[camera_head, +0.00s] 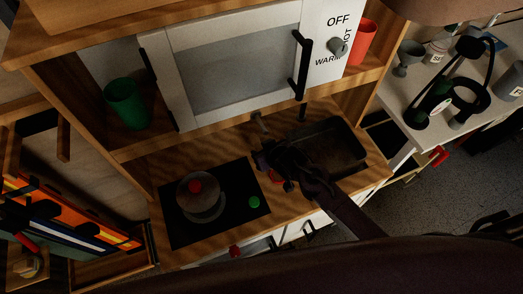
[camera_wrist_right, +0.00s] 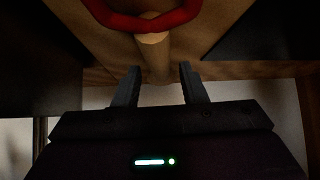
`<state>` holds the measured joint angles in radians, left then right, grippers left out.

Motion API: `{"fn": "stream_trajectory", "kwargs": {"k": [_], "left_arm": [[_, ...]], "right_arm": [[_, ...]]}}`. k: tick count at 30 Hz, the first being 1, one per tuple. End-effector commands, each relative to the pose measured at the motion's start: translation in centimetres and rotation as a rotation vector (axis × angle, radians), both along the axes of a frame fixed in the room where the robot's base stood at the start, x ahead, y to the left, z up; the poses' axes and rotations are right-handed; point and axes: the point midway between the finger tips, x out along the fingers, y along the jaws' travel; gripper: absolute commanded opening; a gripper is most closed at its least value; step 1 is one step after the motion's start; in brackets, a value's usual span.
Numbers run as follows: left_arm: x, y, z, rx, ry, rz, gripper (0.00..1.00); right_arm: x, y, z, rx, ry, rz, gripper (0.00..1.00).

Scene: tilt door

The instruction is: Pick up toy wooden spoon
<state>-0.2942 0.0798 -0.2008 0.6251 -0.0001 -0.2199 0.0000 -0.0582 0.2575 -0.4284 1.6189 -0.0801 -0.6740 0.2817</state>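My right gripper (camera_head: 270,160) is over the toy kitchen counter, at the left edge of the sink, with its arm coming from the lower right. In the right wrist view my right gripper (camera_wrist_right: 160,72) is open. A round pale wooden handle (camera_wrist_right: 153,58) lies between its two fingertips, with a gap visible on each side. I take this for the toy wooden spoon; its bowl is not seen. A red curved piece (camera_wrist_right: 155,20) crosses the handle's far end. In the head view the gripper hides the spoon. My left gripper is not in view.
A lidded pot (camera_head: 201,198) stands on the black hob (camera_head: 233,219) left of the gripper. The dark sink (camera_head: 335,150) is right of it. A microwave door (camera_head: 235,65) is above, with green cup (camera_head: 126,103) and red cup (camera_head: 362,42) beside it.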

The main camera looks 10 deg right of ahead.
Motion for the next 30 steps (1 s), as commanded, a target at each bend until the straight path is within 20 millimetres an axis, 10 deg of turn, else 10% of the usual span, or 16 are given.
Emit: {"fn": "stream_trajectory", "kwargs": {"k": [6,20,30], "left_arm": [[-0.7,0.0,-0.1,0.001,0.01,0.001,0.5],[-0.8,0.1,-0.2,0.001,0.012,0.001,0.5],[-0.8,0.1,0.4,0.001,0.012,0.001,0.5]], "right_arm": [[0.0,0.0,0.0,0.0,0.0,0.0,0.09],[-0.4,-0.1,0.8,0.001,0.0,0.0,0.09],[-0.3,-0.1,6.7,0.002,-0.004,-0.001,0.09]]}}
